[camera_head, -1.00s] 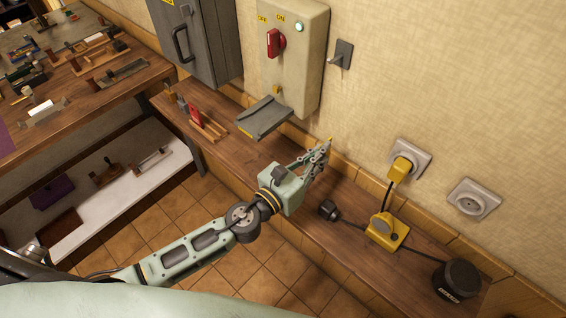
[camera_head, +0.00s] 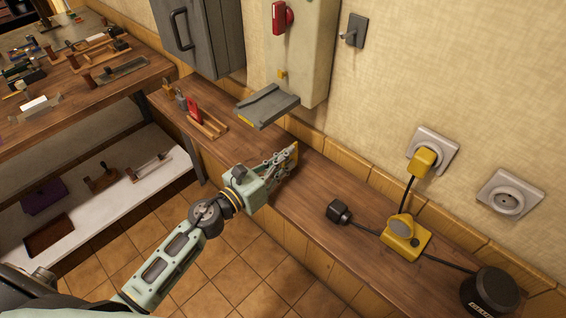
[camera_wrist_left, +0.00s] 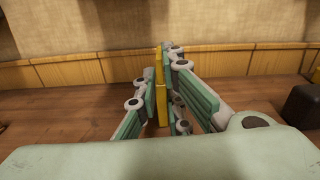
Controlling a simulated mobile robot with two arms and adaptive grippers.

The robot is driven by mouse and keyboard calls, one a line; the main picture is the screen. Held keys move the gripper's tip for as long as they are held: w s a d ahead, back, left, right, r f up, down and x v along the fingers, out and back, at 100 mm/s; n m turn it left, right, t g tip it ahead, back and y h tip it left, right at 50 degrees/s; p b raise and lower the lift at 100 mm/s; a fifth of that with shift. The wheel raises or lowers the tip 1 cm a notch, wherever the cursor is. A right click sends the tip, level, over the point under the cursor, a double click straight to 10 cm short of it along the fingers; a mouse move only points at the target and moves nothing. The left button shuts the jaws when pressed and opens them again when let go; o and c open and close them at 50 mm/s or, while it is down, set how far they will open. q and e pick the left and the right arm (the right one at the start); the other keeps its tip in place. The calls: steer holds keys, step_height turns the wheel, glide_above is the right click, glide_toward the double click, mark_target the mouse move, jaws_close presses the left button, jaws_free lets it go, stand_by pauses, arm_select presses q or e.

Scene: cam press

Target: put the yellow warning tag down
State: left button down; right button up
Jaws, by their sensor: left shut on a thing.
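My left gripper (camera_head: 286,161) is shut on the yellow warning tag (camera_head: 294,154), low over or at the narrow wooden counter (camera_head: 325,184). In the left wrist view the tag (camera_wrist_left: 162,95) stands upright and edge-on between the two green finger pads. I cannot tell whether its lower edge touches the counter. My right gripper is in neither view.
A grey tray on the wall (camera_head: 267,107) and a wooden rack with a red padlock-like item (camera_head: 194,110) are to the left. A black plug (camera_head: 339,212), a yellow device (camera_head: 405,236) and a black cylinder (camera_head: 490,291) stand to the right. The counter between is clear.

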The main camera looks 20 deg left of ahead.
arm_select(q)
steer(key=shift+f, duration=0.15)
steer(key=c, duration=1.9)
jaws_free()
steer(key=shift+o, duration=0.2)
steer(key=shift+r, duration=0.2)
